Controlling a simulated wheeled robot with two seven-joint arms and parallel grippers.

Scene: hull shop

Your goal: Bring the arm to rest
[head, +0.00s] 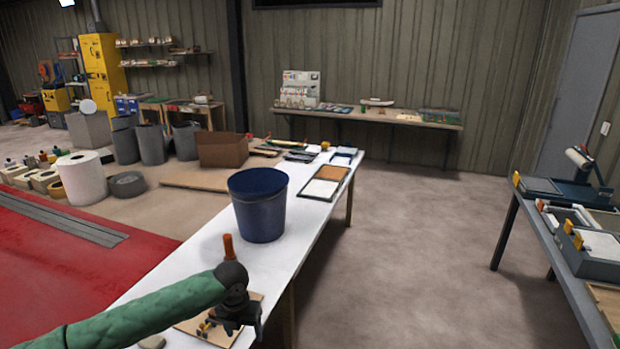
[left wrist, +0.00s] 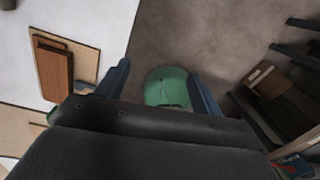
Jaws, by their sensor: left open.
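My left arm (head: 150,308) comes in from the lower left in a green sleeve. Its left gripper (head: 236,322) is above the near end of the white table, by its right edge, pointing down. In the left wrist view the two dark blue fingers (left wrist: 158,69) stand wide apart with nothing held between them. Below them are the table edge and the floor. My right gripper is not in view.
The white table (head: 205,262) carries a dark blue bucket (head: 260,208) beyond the gripper. A tan board (left wrist: 82,62) with a brown block (left wrist: 55,74) lies beside the gripper. An orange-topped item (head: 228,246) stands behind the arm. The floor (head: 400,255) to the right is clear.

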